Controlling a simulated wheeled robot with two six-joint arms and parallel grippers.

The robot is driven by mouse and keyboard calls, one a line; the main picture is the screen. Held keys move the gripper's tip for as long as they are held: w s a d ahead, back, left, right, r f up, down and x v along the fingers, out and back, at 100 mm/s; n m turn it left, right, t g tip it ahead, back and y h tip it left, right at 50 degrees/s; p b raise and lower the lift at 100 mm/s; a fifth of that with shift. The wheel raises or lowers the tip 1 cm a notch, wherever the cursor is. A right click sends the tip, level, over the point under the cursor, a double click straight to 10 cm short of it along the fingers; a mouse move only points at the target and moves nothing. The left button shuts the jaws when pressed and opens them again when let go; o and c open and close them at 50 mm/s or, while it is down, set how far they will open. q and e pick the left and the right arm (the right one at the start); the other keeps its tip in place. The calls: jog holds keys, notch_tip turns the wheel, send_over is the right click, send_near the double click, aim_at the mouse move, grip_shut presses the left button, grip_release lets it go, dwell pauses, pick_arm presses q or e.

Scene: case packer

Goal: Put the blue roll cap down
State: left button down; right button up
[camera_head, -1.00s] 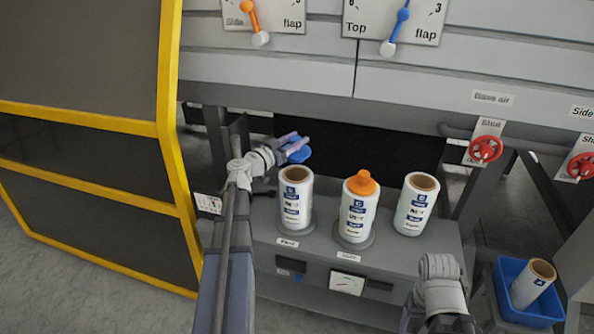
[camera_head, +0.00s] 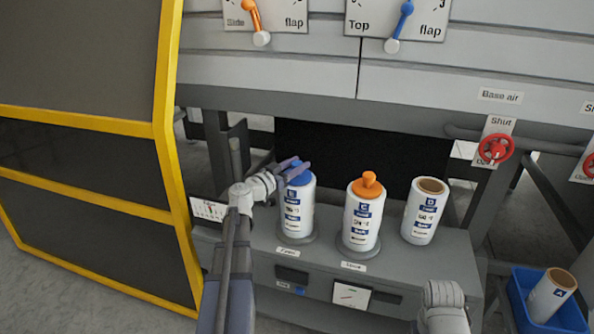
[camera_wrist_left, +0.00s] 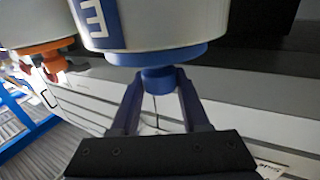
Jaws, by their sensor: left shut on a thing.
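The blue roll cap (camera_head: 292,168) sits at the top of the left white roll (camera_head: 294,212), covering its brown core. My left gripper (camera_head: 293,174) is shut on the cap's knob. In the left wrist view, the fingers (camera_wrist_left: 158,92) grip the blue cap (camera_wrist_left: 160,60), whose flange lies against the roll's end (camera_wrist_left: 165,30); I see no clear gap. An orange cap (camera_head: 369,187) sits on the middle roll (camera_head: 361,222). The right roll (camera_head: 424,212) is uncapped with its brown core open. My right arm shows at the lower right, but its fingertips are not visible.
The rolls stand on a grey bench (camera_head: 400,262). A blue bin (camera_head: 520,290) at the right holds another roll (camera_head: 552,294). A yellow-framed guard (camera_head: 172,150) stands close on the left. Red valve wheels (camera_head: 495,149) and flap levers are on the machine above.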

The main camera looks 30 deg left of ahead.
pick_arm(q)
jog(key=shift+f, duration=0.1)
jog(key=shift+c, duration=2)
grip_release()
jog(key=shift+r, duration=0.25)
jog(key=v, duration=1.2)
jog(key=shift+f, duration=0.1)
